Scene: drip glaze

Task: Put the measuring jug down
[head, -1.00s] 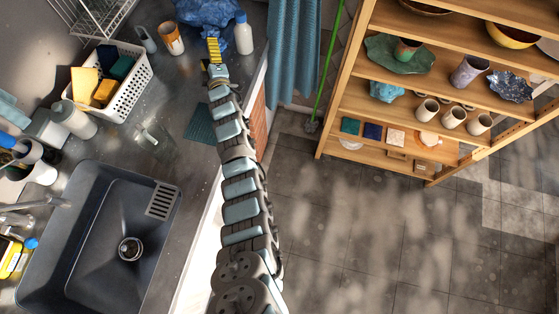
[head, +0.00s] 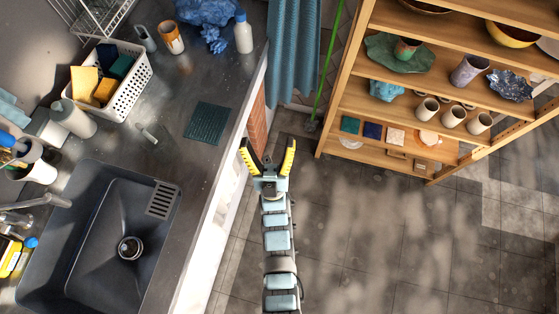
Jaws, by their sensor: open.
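My gripper (head: 267,149) is open and empty. Its two yellow-tipped fingers stand wide apart over the floor, just right of the counter's front edge. I cannot surely pick out the measuring jug. A small grey vessel (head: 145,39) that looks like a jug stands upright at the back of the counter (head: 185,85), left of an orange-and-white cup (head: 171,38). A small pale, glassy thing (head: 149,134) stands above the sink, too unclear to name. My gripper is well apart from both and touches nothing.
A dark green mat (head: 206,122) lies bare near the counter edge. A white basket (head: 125,90) with sponges, a white bottle (head: 243,33) and blue cloth (head: 205,14) crowd the back. The sink (head: 95,245) is at lower left. A wooden shelf (head: 385,105) with pottery stands right.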

